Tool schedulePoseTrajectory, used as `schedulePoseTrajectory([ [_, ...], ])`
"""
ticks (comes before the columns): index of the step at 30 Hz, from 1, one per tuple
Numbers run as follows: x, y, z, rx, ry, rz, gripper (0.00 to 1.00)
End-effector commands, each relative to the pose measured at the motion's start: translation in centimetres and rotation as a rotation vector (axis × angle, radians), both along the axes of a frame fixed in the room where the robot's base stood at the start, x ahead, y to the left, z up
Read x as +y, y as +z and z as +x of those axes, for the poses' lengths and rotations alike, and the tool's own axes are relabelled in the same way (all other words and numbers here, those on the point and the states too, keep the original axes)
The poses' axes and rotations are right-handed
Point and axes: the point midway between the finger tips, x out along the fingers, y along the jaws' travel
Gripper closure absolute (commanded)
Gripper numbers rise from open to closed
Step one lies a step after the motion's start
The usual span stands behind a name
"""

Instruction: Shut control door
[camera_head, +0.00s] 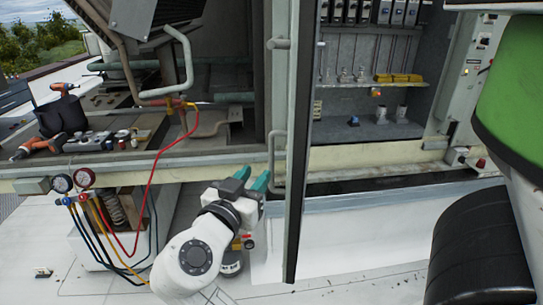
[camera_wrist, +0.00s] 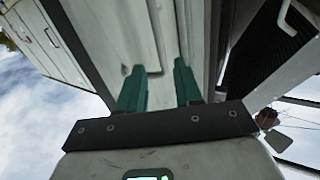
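The control door (camera_head: 298,140) stands open and shows nearly edge-on in the head view, at the left side of the control compartment (camera_head: 355,110). A grey lower bar handle (camera_head: 275,160) and an upper handle (camera_head: 279,43) sit on its left face. My gripper (camera_head: 253,174) is left of the door, close to the lower end of the lower handle. Its teal fingers are apart with nothing seen between them. In the wrist view the gripper (camera_wrist: 158,65) points at a pale panel (camera_wrist: 110,35) with a bar-like shape near the fingertips. Contact cannot be told.
The compartment holds switches, pipes and yellow fittings (camera_head: 398,78). Pressure gauges (camera_head: 73,180) with coloured hoses hang at left, a red hose (camera_head: 152,180) running up to a pipe. Drills and tools (camera_head: 42,146) lie on the ledge. White roof floor (camera_head: 350,245) below the compartment is mostly clear.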

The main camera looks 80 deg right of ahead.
Motion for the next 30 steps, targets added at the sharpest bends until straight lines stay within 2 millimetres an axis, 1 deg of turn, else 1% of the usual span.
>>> schedulePoseTrajectory([
  [9,-5.5,0.3,-0.8,0.004,-0.004,0.003,0.66],
  [15,-8.4,0.1,-1.1,0.003,-0.003,0.004,0.66],
  [21,-9.7,0.0,-1.2,0.003,0.0,0.004,0.66],
  [30,-9.8,-0.1,-1.2,0.002,0.001,0.005,0.67],
])
